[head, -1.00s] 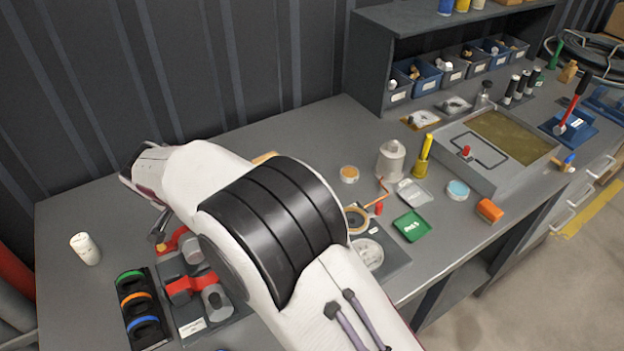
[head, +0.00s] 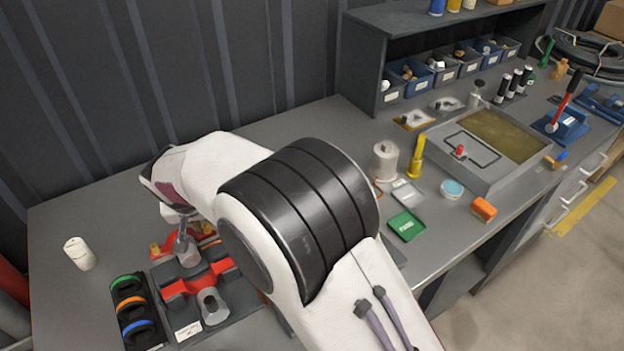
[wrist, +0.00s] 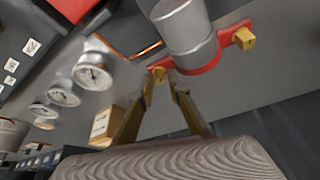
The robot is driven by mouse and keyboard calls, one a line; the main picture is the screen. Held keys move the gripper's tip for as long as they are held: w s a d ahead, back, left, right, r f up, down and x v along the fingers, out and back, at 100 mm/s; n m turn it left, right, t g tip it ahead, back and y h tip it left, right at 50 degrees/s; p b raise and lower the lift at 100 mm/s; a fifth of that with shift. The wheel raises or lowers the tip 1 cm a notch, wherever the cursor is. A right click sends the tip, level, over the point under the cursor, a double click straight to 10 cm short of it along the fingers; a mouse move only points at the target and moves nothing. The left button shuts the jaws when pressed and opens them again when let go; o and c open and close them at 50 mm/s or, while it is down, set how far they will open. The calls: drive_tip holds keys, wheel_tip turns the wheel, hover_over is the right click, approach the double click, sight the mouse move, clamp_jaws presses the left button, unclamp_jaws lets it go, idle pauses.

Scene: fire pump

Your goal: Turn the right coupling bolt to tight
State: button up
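The red coupling clamp with a grey cylinder shows in the wrist view (wrist: 215,62), with a yellow square bolt at each end. My gripper (wrist: 164,84) has its two fingers reaching in toward the bolt at picture left (wrist: 159,74); the tips lie close beside it, and contact is unclear. The other bolt (wrist: 244,38) is clear of the fingers. In the head view my gripper (head: 186,238) points down by the rear red clamp (head: 162,249). A front red clamp (head: 192,286) stands nearer. My wrist hides part of the fixture.
A rack of coloured rings (head: 134,310) stands left of the fixture, with a white cylinder (head: 79,254) farther left. Gauges (wrist: 94,70) and a cardboard box (wrist: 106,125) show in the wrist view. A green tray (head: 407,225) lies on the bench to the right.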

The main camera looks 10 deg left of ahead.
drive_tip(key=shift+w+d+n+g+y, duration=0.1)
drive_tip(key=shift+n+g+y, duration=0.45)
drive_tip(key=shift+n, duration=1.45)
drive_tip(key=v, duration=0.8)
drive_tip(key=d+r+m, duration=0.1)
drive_tip(key=d+r, duration=0.2)
drive_tip(key=d, duration=0.4)
drive_tip(key=w+d+r+m, duration=0.1)
drive_tip(key=d+r, duration=0.3)
drive_tip(key=d, duration=0.4)
drive_tip(key=w+d+r+m+t, duration=0.1)
drive_tip(key=d+r, duration=0.2)
drive_tip(key=d, duration=0.4)
drive_tip(key=shift+w+d+r+h, duration=0.2)
drive_tip(key=shift+r+h, duration=0.05)
drive_tip(key=shift+h, duration=0.1)
